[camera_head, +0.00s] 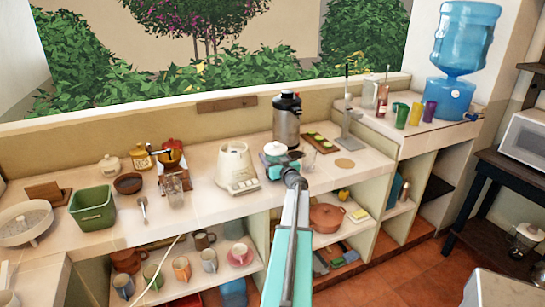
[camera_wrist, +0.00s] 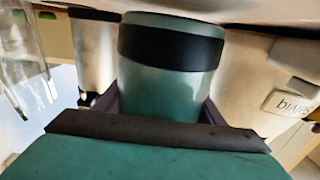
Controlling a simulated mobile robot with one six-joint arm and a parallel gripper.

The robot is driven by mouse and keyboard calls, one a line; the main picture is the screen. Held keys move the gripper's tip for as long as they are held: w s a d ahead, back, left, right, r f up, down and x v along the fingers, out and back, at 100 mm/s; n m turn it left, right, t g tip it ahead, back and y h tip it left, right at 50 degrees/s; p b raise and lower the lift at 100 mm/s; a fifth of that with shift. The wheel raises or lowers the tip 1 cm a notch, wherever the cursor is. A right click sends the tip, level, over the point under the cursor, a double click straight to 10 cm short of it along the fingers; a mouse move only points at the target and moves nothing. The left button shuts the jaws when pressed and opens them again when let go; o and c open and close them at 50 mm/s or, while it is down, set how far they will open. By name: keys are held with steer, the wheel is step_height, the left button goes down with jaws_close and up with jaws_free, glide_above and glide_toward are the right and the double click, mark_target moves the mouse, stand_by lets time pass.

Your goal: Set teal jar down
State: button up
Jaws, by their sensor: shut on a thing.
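The teal jar (camera_wrist: 170,75) fills the upper middle of the wrist view. It has a dark band around it. My gripper (camera_wrist: 160,105) has a dark finger on each side of the jar and is shut on it. In the head view, my gripper (camera_head: 281,163) is over the counter, right of the white blender base and in front of the steel dispenser. The jar (camera_head: 275,149) shows there as a small pale and teal shape, partly hidden by my gripper. I cannot tell whether its base touches the counter.
The white blender base (camera_head: 236,168) stands close on the left. The steel dispenser (camera_head: 287,120) is just behind. Bare counter (camera_head: 368,158) surrounds the mat. Open shelves with mugs are below.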

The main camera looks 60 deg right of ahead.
steer(key=shift+s+a+f+b, duration=0.15)
steer(key=shift+f+b, duration=0.4)
steer(key=shift+b, duration=0.45)
steer(key=shift+a+f+b, duration=0.1)
steer(key=shift+f+b, duration=0.45)
steer(key=shift+b, duration=0.45)
stand_by(1.0)
steer(key=o, duration=1.6)
steer(key=shift+s, duration=0.15)
steer(key=shift+d+f, duration=0.1)
steer(key=shift+f, duration=0.25)
steer(key=shift+s+a+r+b, duration=0.45)
steer(key=shift+s+a, duration=0.2)
steer(key=shift+s, duration=0.1)
steer(key=shift+r+b+v, duration=0.25)
steer(key=shift+b+v, duration=0.35)
steer(key=shift+v, duration=1.35)
steer(key=shift+r+b+v, duration=0.25)
steer(key=shift+b+v, duration=0.35)
steer(key=shift+v, duration=1.3)
steer(key=shift+r+b+v, duration=0.25)
steer(key=shift+b+v, duration=0.35)
steer(key=shift+v, duration=1.35)
steer(key=shift+a, duration=0.1)
